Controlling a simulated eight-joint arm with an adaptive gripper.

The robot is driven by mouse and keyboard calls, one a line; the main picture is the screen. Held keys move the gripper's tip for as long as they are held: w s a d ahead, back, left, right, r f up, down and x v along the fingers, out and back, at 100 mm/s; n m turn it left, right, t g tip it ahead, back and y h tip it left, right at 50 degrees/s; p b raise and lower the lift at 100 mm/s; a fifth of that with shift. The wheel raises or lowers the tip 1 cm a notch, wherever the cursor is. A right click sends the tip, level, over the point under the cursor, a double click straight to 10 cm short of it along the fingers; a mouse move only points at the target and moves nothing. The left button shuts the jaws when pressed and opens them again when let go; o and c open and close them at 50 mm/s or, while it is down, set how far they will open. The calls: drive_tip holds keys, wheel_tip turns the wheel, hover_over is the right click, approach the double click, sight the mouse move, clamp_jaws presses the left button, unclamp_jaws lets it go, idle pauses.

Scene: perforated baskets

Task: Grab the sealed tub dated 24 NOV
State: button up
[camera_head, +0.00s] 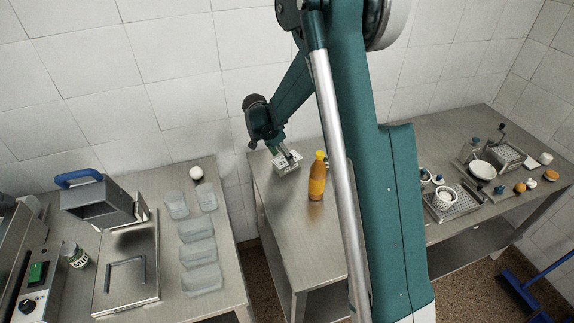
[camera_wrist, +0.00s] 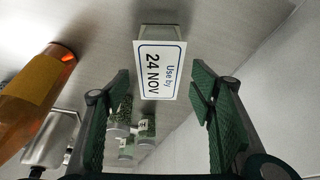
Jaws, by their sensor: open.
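The tub dated 24 NOV (camera_head: 287,167) is a small, pale box on the left end of the middle steel table. The label hides most of the tub's body. My gripper (camera_wrist: 160,82) is open, with one green finger on each side of the label and clear gaps to both. In the head view my gripper (camera_head: 284,152) is right at the tub. I cannot tell how far the fingers reach around it.
An orange bottle (camera_head: 317,177) stands close to the right of the tub; in the wrist view it is at left (camera_wrist: 35,90). Small jars with green contents (camera_wrist: 125,130) show nearby. Clear containers (camera_head: 198,250) stand on the left table. A tiled wall is close behind.

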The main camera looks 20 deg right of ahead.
drive_tip(key=shift+x, duration=2.2)
drive_tip(key=shift+f+b, duration=0.3)
drive_tip(key=shift+b, duration=0.15)
drive_tip(key=c, duration=1.1)
